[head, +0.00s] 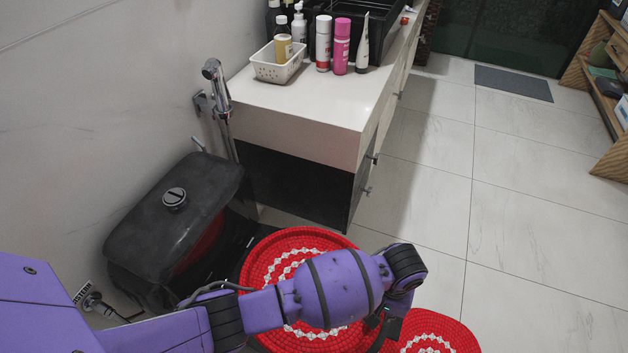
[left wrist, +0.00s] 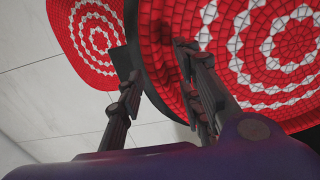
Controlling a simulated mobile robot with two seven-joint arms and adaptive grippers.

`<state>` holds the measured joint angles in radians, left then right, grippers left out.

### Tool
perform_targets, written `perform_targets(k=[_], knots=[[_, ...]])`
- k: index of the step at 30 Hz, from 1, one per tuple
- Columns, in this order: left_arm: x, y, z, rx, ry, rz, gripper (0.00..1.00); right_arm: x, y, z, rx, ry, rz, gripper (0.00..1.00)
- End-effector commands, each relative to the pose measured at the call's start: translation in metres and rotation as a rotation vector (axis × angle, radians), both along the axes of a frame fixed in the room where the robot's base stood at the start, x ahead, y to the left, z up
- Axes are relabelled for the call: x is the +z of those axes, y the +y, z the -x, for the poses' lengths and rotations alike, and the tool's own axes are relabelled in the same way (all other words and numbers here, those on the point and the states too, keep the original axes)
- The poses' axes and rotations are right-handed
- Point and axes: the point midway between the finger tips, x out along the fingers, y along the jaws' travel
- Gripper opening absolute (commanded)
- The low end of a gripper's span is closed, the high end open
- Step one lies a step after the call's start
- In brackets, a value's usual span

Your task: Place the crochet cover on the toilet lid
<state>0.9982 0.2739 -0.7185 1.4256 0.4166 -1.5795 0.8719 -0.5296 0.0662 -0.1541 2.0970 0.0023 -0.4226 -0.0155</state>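The red crochet cover (head: 290,247) with white rings lies over the toilet, in front of the black cistern (head: 175,225). My left arm hides its middle. In the left wrist view the cover (left wrist: 285,45) fills the upper right, with a dark edge along its left side. My left gripper (head: 388,325) is at the cover's near right edge. In the left wrist view its fingers (left wrist: 155,62) stand apart, one over the red face and one beyond the edge; I cannot tell whether they touch it. My right gripper is not in view.
A second red-and-white round mat (head: 432,330) lies on the tiled floor. It also shows in the left wrist view (left wrist: 85,40). A white counter (head: 300,105) with bottles and a basket (head: 277,66) stands behind.

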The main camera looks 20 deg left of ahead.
Motion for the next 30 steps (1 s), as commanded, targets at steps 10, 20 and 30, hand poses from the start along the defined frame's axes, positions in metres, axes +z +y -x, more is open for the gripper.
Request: perform_targets(k=[10,20,30], knots=[[0.081,-0.003,-0.005,-0.002,-0.012,0.004,0.33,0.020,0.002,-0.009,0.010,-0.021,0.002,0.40],[0.109,-0.003,-0.004,-0.001,-0.009,0.002,0.33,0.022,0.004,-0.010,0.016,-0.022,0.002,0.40],[0.109,-0.003,-0.004,-0.002,-0.008,0.002,0.33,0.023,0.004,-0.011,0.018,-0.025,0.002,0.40]])
